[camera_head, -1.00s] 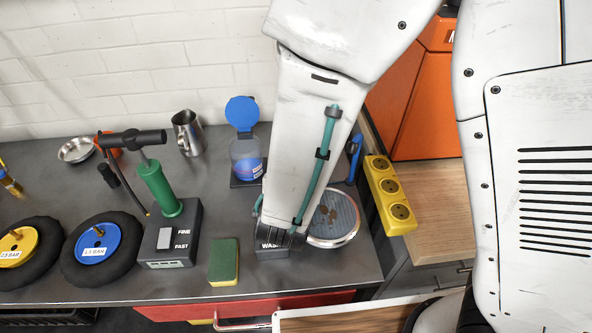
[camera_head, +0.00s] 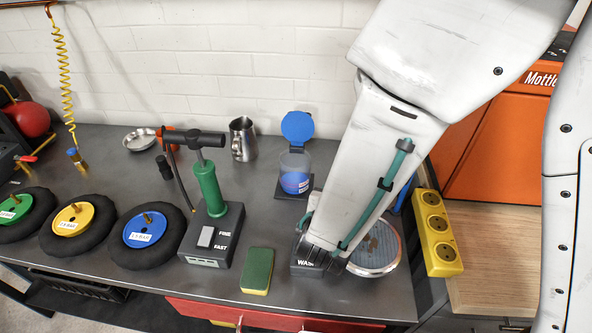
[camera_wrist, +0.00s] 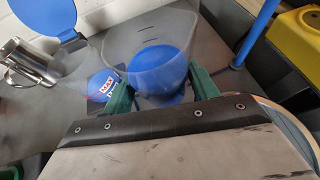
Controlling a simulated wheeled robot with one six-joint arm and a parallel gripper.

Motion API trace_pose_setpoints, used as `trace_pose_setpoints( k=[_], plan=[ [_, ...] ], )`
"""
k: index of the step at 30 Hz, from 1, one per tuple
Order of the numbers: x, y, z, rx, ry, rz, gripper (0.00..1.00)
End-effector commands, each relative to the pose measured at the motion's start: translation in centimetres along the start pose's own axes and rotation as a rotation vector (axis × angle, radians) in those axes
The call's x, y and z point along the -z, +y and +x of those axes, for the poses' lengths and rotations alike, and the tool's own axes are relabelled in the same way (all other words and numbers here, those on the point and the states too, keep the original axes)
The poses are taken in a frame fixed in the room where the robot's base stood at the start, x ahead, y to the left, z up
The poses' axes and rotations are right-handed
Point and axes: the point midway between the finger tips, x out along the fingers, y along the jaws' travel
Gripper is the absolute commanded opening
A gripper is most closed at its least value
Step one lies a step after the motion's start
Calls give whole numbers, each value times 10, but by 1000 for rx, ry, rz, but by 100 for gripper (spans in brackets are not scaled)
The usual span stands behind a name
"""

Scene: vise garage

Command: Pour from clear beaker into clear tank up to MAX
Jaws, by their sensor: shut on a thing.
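The clear tank (camera_head: 294,164) stands on a dark base at the back of the bench, its blue lid (camera_head: 297,127) open. It holds blue liquid and has a label on its front. In the wrist view the red-and-white MAX label (camera_wrist: 108,84) shows just left of the beaker. My gripper (camera_wrist: 162,90) is shut on the clear beaker (camera_wrist: 150,38), with a green finger on each side. The beaker has graduation marks and blue liquid in the bottom. It looks roughly upright. In the head view my arm hides the gripper and most of the beaker.
A metal jug (camera_head: 243,140) stands left of the tank. A green pump (camera_head: 207,190), a sponge (camera_head: 257,270) and several wheels are further left and in front. A round plate (camera_head: 376,252) and a yellow socket strip (camera_head: 437,232) lie to the right.

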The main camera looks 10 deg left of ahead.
Motion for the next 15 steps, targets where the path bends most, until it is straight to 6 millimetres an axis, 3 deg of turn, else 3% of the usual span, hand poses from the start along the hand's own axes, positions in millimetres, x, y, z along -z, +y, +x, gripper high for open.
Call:
trace_pose_setpoints(
  k=[10,15],
  plan=[
    [-1,0,0,0,-1,1,30],
    [-13,1,-6,0,-2,4,30]
  ],
)
